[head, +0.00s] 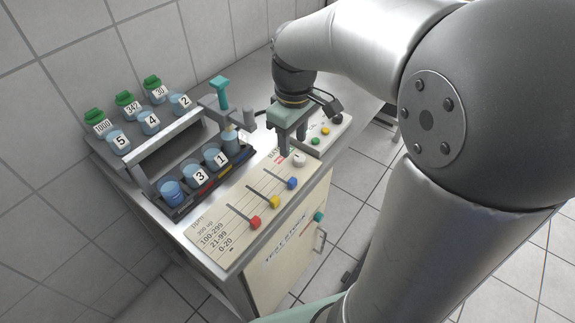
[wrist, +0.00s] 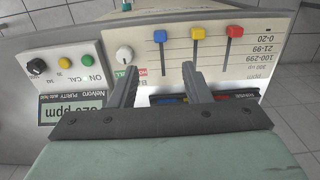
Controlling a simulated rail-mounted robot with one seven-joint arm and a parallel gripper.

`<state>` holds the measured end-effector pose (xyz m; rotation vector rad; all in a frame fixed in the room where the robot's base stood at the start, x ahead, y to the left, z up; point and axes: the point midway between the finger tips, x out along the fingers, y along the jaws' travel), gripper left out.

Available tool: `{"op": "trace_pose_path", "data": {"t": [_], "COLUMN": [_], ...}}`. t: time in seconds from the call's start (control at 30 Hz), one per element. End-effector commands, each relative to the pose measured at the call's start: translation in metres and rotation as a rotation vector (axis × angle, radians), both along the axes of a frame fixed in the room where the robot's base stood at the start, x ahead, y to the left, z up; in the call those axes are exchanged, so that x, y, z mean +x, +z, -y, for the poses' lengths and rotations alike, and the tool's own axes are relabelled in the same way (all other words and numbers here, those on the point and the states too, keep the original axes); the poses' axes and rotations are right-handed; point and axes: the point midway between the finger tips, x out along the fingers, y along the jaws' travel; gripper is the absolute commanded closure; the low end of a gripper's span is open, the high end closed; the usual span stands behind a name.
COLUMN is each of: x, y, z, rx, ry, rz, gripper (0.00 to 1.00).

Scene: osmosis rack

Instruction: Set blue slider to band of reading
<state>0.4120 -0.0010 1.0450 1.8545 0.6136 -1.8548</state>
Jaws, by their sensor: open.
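The sloped cream panel (head: 210,252) has three slots with a blue slider (head: 292,183), a yellow slider (head: 275,202) and a red slider (head: 255,222). The blue slider (wrist: 160,36) sits at its slot's front end, level with the 0-20 band label (wrist: 230,40); the other two stand level with it. My gripper (head: 292,150) is open and empty above the back of the panel, behind the blue slider and apart from it. The meter display (wrist: 66,110) shows a ppm reading ending in 20; its first digit is unclear.
A white knob (head: 300,159) is close to my fingers. The meter box (head: 336,128) with buttons stands at the right. A rack (head: 160,152) with numbered, green-capped and open containers fills the left, with a teal-handled valve (head: 220,92). Space above the sliders is clear.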

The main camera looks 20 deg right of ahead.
Motion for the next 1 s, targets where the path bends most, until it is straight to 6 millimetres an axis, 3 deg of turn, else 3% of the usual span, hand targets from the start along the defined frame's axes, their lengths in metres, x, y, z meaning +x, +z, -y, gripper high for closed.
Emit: {"op": "trace_pose_path", "data": {"t": [0.3,0.5,0.7,1.0], "x": [-0.001,-0.002,-0.001,-0.001], "y": [-0.072,-0.109,-0.129,-0.133], "z": [0.0,0.0,0.0,0.0], "rx": [0.0,0.0,0.0,0.001], "ry": [-0.002,-0.002,-0.002,-0.002], "rz": [-0.006,-0.005,-0.003,0.001], "gripper": [0.56,0.56,0.56,0.56]}}
